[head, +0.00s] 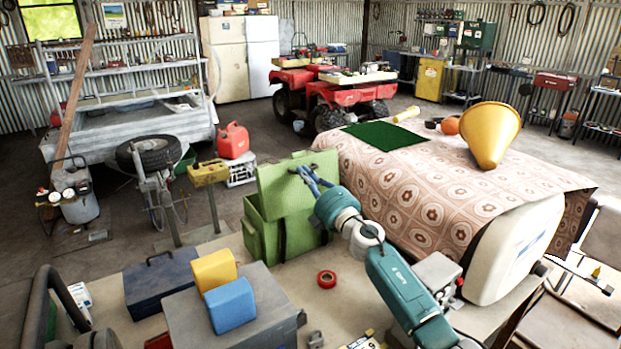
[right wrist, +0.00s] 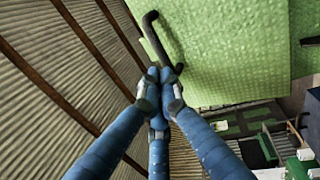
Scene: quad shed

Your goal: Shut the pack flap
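The green pack (head: 264,236) stands on the near worktop in the head view, left of the cloth-covered table. Its green flap (head: 284,188) is raised and tilted above the body, so the pack is not shut. My right gripper (head: 303,171) is at the flap's upper right part. In the right wrist view, its blue fingers (right wrist: 160,78) come together at a dark bent handle (right wrist: 155,38) on the textured green flap (right wrist: 225,50). They look closed around the handle, though their tips partly hide the contact. My left gripper is not in view.
A dark blue toolbox (head: 158,284), a grey box (head: 235,320) with yellow and blue blocks, and a red tape roll (head: 327,279) lie near the pack. The patterned cloth (head: 400,190) and yellow cone (head: 478,135) are to the right.

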